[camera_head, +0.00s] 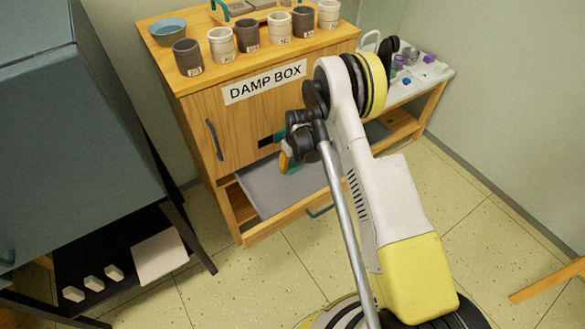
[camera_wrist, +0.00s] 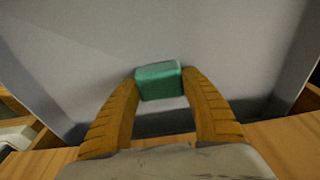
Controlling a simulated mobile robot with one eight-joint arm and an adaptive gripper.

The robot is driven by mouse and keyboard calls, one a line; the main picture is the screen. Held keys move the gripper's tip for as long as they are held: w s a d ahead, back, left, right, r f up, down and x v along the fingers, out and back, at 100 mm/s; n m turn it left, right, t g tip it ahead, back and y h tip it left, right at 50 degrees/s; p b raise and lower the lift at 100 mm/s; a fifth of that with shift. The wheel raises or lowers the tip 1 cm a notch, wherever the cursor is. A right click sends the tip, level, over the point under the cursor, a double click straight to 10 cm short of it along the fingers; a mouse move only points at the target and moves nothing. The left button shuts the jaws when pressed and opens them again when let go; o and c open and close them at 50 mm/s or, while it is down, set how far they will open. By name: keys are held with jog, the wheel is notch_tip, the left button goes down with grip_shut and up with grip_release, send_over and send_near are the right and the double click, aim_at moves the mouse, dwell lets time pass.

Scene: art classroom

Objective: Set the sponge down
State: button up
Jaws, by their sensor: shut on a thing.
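The green sponge (camera_wrist: 159,81) is pinched between the two orange fingertips of my gripper (camera_wrist: 160,86) in the wrist view. Behind it is the grey floor of the open drawer (camera_head: 262,195) under the damp box. In the head view my gripper (camera_head: 286,162) is over the drawer, partly hidden by my own wrist and arm. I cannot tell whether the sponge touches the drawer floor.
The wooden damp box (camera_head: 190,115) stands behind the drawer, with several cups and a blue bowl (camera_head: 168,30) on top. A dark cabinet (camera_head: 75,110) is at the left. A side table (camera_head: 425,85) with small items is at the right. The drawer floor looks bare.

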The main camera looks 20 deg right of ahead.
jog(key=shift+f, duration=0.1)
jog(key=o, duration=1)
jog(key=shift+f, duration=0.1)
jog(key=shift+s, duration=0.1)
